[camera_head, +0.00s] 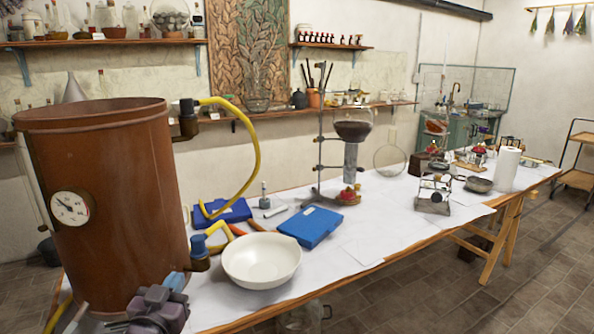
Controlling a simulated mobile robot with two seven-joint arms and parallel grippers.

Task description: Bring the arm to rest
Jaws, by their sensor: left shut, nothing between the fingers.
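My left gripper (174,283) shows at the bottom left edge of the head view, in front of the foot of the large copper vessel. It is shut and empty. Only a small part of my left arm comes in below it, and the rest is out of frame. My right gripper is not in view.
The brown copper vessel (110,190) with a dial gauge (71,208) stands close beside my left gripper. A white bowl (262,261) and blue cases (311,227) lie on the long table (363,246). A glass apparatus (352,132) stands behind them.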

